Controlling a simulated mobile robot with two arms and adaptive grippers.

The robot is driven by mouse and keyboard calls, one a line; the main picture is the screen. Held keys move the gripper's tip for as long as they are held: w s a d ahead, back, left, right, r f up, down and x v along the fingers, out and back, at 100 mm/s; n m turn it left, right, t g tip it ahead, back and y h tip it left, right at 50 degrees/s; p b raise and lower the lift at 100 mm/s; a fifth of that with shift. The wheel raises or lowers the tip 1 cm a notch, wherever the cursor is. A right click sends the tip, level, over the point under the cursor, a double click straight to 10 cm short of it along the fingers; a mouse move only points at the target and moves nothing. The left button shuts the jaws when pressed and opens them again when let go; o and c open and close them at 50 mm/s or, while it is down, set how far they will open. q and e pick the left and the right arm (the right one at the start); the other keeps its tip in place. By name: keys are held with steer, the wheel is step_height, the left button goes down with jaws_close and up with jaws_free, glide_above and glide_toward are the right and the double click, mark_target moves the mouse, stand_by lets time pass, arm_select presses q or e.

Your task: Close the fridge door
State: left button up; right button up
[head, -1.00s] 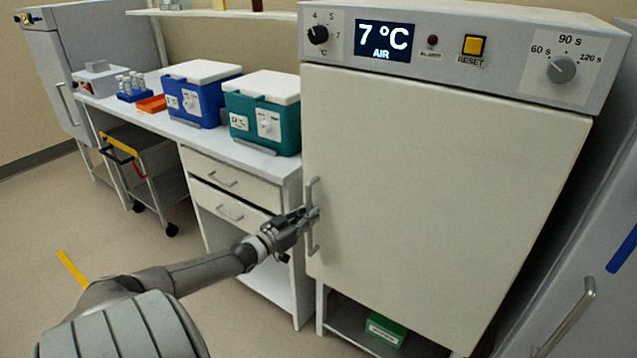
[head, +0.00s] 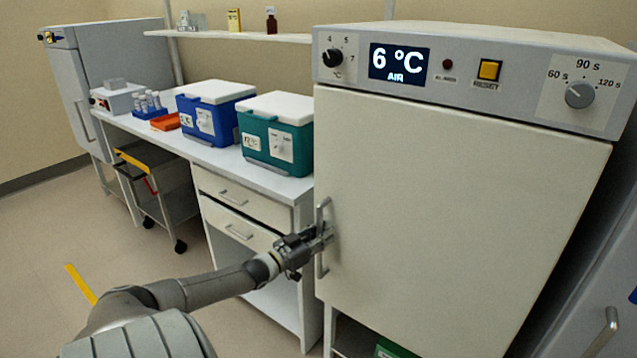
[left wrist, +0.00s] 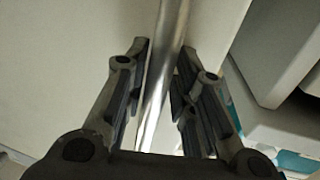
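The fridge door (head: 450,220) is a broad cream panel under the control panel. Its edges line up with the cabinet front, and I see no gap; it looks closed. Its upright metal handle (head: 323,215) is on the left side. My left gripper (head: 322,238) is at the lower half of this handle. My right gripper is not in view.
The fridge display (head: 399,63) reads 6 °C. Left of the fridge a bench (head: 270,180) carries a teal cooler (head: 277,135), a blue cooler (head: 215,112) and a tube rack. A cart (head: 160,190) stands farther left. Open floor lies at the lower left.

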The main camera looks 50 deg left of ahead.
arm_select(q)
steer(key=s, duration=1.2)
steer(key=shift+d, duration=0.4)
steer(key=s+d+f+g+y+p, duration=0.1)
steer(key=s+d+f+g, duration=0.3)
steer(key=f, duration=0.6)
steer(key=s+a+f+n+g, duration=0.1)
steer(key=s+f+g, duration=0.1)
steer(key=s+f, duration=0.6)
steer(key=s+d+f+g+y+p, duration=0.1)
steer(key=s+d+f+g, duration=0.2)
steer(key=f, duration=1)
steer(key=s+d+f+m+g+h, duration=0.1)
steer(key=s+d+f+g, duration=0.1)
steer(key=s+d+f, duration=0.3)
steer(key=s+d+f+m+g+h, duration=0.1)
steer(key=s+d+f+g, duration=0.2)
steer(key=d, duration=1.1)
steer(key=s+d+f+m+g+h+p, duration=0.1)
steer(key=s+d+f+m+g, duration=0.1)
steer(key=s+d+f, duration=0.7)
steer(key=shift+s+d+g, duration=0.5)
steer(key=shift+s, duration=0.1)
steer(key=shift+f, duration=0.1)
